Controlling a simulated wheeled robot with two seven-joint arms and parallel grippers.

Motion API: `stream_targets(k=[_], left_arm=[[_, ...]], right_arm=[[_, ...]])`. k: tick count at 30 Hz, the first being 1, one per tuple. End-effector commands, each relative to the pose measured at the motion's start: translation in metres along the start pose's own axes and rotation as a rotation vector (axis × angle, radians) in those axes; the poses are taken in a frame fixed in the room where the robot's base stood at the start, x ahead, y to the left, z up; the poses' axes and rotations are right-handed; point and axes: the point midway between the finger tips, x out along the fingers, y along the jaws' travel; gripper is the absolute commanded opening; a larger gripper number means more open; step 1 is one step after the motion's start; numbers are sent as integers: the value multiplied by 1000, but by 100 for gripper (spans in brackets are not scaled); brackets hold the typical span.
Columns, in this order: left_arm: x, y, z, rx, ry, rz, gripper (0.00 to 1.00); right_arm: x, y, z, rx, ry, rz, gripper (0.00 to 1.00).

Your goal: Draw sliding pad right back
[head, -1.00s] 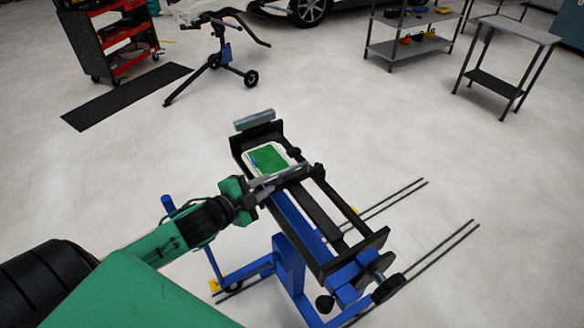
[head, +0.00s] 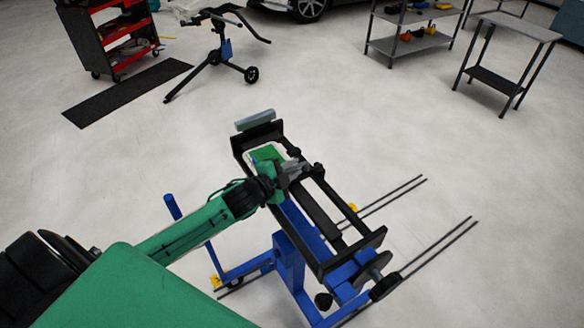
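A blue stand (head: 289,262) carries a black rail frame (head: 317,213). A grey pad (head: 254,119) sits at the far end of the frame. A blue block with a round black knob (head: 387,287) sits at the near end. I cannot tell which part is the right sliding pad. My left gripper (head: 298,170) is over the far half of the frame, reaching across from the left. Its fingers are small and dark against the rails, so their opening and any contact are unclear. My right gripper is not in view.
A wheeled stand (head: 222,62), shelf (head: 410,43) and small table (head: 508,34) stand farther back.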

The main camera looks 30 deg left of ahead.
Motion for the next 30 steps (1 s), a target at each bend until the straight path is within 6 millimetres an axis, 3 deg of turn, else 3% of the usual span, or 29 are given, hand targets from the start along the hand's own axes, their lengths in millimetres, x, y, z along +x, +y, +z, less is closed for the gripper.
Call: stream_targets(k=[7, 11, 20, 25, 30], left_arm=[[0, 0, 0, 0, 0, 0, 20], [0, 0, 0, 0, 0, 0, 0], [-1, 2, -4, -1, 1, 1, 0], [-9, 16, -23, -5, 2, 3, 0], [-22, 38, -56, -7, 2, 3, 0]], right_arm=[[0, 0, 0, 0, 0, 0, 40], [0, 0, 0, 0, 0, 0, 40], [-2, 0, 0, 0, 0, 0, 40], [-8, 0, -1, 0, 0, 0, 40], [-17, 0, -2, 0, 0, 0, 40]])
